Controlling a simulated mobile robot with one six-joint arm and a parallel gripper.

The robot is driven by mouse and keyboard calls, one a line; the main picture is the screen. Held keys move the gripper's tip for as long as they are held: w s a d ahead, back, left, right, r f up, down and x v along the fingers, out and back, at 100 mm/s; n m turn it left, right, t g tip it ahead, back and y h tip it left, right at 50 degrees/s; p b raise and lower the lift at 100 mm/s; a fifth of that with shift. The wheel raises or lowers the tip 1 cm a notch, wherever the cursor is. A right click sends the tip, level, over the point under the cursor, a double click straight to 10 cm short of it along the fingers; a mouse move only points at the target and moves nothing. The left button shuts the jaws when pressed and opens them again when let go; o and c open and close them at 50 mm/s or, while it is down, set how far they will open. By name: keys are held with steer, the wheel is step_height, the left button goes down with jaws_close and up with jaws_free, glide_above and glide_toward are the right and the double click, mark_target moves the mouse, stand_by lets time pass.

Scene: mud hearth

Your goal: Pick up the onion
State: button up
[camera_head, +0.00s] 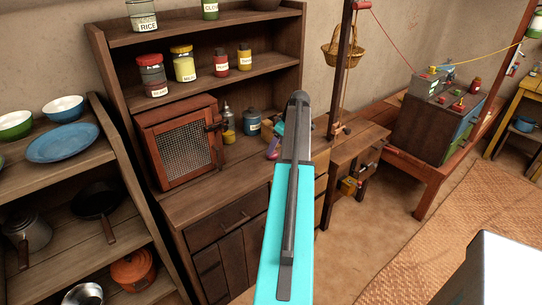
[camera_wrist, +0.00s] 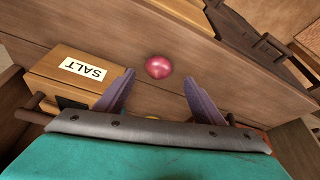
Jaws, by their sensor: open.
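The onion (camera_wrist: 159,67) is a small, round, shiny pink-red bulb on a brown wooden surface in the wrist view. My gripper (camera_wrist: 160,79) is open, with its two purple fingers spread to the left and right of the onion. The onion appears just beyond the gap between the fingertips, and neither finger visibly touches it. In the head view my arm covers most of the gripper, leaving only a purple finger part (camera_head: 272,148) showing over the cabinet counter. I cannot make out the onion there.
A wooden box labelled SALT (camera_wrist: 68,80) is close beside the left finger. In the head view, a mesh-door box (camera_head: 184,142), a blue canister (camera_head: 252,124) and a small bottle stand on the counter (camera_head: 222,172). Shelves with jars rise behind.

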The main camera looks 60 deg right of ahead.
steer(key=shift+w+f, duration=0.1)
steer(key=shift+f, duration=0.15)
steer(key=shift+d+p+x, duration=0.2)
steer(key=shift+p+x, duration=1)
steer(key=shift+x, duration=1.3)
steer(key=shift+c, duration=0.3)
steer(key=c, duration=1.1)
